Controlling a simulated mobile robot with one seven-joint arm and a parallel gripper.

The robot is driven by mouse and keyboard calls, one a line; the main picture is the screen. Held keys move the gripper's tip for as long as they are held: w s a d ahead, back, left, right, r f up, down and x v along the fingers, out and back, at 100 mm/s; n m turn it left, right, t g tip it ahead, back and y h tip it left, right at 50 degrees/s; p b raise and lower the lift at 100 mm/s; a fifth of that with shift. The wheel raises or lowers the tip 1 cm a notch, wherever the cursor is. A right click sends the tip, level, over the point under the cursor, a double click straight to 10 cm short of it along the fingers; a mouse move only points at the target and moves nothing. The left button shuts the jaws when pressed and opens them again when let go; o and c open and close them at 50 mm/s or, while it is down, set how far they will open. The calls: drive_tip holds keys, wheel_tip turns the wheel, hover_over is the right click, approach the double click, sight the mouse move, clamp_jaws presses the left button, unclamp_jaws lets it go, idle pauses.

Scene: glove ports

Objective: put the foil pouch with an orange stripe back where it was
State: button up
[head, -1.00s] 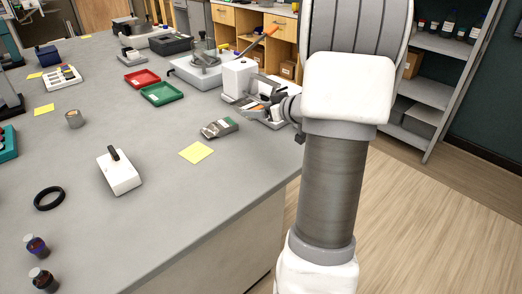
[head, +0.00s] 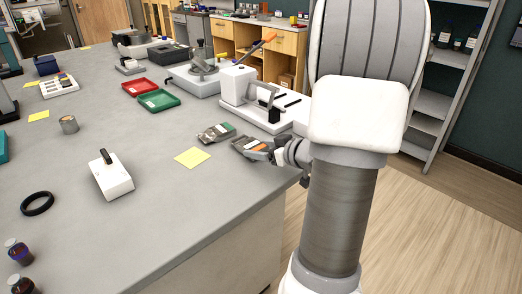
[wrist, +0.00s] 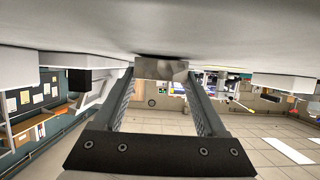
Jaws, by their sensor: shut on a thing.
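The foil pouch with an orange stripe (head: 252,146) is at the near right part of the counter, at the end of my arm. My gripper (head: 274,152) is shut on its right end; the white wrist and arm hide part of the grip. In the wrist view, a grey piece of the pouch (wrist: 160,69) shows between the fingertips (wrist: 160,76). I cannot tell whether the pouch touches the counter. A similar foil pouch with a green stripe (head: 216,133) lies on the counter just left of it.
A yellow note (head: 192,157) lies in front of the pouches. Red (head: 140,87) and green (head: 159,100) trays are farther left. A white block with a black handle (head: 111,178) stands nearer. The counter's right edge is close.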

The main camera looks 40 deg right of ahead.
drive_tip(key=shift+f, duration=0.1)
drive_tip(key=shift+f, duration=0.15)
drive_tip(key=o, duration=1.4)
drive_tip(key=shift+o, duration=0.2)
drive_tip(key=shift+r, duration=0.2)
drive_tip(key=shift+s+r, duration=0.2)
drive_tip(key=p+v, duration=0.3)
drive_tip(key=v, duration=0.8)
drive_tip(key=shift+s, duration=0.35)
drive_tip(key=shift+w+r, duration=0.1)
